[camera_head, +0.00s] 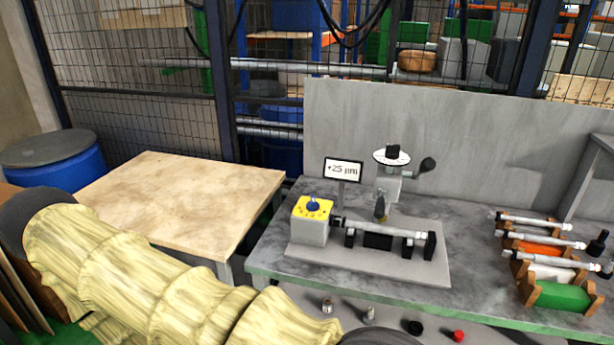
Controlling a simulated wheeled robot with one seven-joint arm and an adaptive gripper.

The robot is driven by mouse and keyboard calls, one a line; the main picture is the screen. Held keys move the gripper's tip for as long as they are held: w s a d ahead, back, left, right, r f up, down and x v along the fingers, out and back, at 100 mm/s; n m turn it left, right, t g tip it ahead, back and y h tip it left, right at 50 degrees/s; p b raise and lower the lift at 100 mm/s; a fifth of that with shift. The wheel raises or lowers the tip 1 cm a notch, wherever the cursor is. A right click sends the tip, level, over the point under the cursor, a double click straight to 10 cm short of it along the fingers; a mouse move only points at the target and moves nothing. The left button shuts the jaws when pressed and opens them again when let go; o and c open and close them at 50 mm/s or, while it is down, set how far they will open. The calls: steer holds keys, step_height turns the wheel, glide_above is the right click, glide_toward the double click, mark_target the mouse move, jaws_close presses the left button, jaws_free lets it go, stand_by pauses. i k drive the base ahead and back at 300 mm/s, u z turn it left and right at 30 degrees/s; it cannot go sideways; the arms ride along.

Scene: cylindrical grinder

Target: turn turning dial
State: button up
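A grey box (309,230) with a yellow top face (303,213) and a blue knob (313,203) stands at the left end of the small grinder on the grey bench. A white round dial (383,157) with a black knob (392,151) sits on the grinder's upright post. I cannot tell which of the two is the turning dial, and their settings are too small to read. A small display (343,170) behind the box reads "+25 µm". My arm, in a yellowish sleeve, crosses the lower left. My gripper is not in view, and nothing touches either knob.
A crank handle (427,165) sticks out right of the white dial. A shaft (385,229) lies across the grinder. Colored racks (558,297) with shafts stand at the right. Red and black buttons (458,336) are at the front. A bare wooden table (180,200) stands left.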

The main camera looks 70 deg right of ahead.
mark_target(313, 206)
steer(key=z, duration=1.4)
